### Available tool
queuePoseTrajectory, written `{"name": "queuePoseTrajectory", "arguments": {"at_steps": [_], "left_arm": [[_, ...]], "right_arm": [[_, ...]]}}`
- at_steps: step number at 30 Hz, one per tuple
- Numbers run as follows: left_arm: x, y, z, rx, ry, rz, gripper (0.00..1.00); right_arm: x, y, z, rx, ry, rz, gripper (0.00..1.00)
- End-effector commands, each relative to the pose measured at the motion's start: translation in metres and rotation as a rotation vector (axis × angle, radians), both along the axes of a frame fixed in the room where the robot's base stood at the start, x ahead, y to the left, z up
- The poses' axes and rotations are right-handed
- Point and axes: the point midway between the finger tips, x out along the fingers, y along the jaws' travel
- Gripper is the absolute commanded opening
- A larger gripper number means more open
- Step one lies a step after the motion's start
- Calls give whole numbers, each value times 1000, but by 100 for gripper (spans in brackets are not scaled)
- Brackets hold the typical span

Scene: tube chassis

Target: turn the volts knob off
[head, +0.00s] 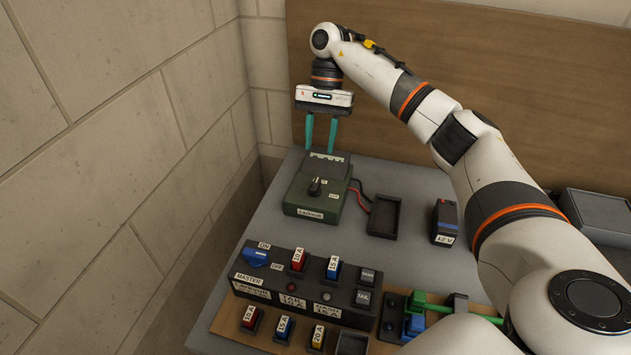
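A dark green meter box (306,212) stands on the grey bench top, with a tilted dark panel at its back. A black knob (316,187) sits on its top face. A white mark shows on the knob; the small lettering around it is too small to read. My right gripper (321,149) points down with its two teal fingers apart and nothing between them. It is behind the knob, at the meter's back panel; I cannot tell whether the fingertips touch it. My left gripper is not in view.
Red and black leads (362,197) run from the meter toward an empty black tray (384,216). A 12 V battery (445,222) stands right of it. In front are a fuse panel (310,287) with a blue MASTER switch (256,257), loose fuses and a green-handled tool (430,308). Walls stand left and behind.

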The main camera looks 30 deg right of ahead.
Motion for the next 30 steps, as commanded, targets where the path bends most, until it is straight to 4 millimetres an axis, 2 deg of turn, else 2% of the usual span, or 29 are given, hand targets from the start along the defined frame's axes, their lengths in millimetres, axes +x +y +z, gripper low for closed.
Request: {"name": "queuePoseTrajectory", "arguments": {"at_steps": [3,13,18,26,30], "left_arm": [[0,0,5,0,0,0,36],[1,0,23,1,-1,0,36],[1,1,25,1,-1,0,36],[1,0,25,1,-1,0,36],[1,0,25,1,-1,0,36]], "right_arm": [[-8,8,-25,0,6,3,36],[-21,24,-74,0,3,1,36],[-23,27,-85,0,1,0,36],[-23,28,-87,0,0,0,36],[-23,28,-87,0,0,0,17]]}}
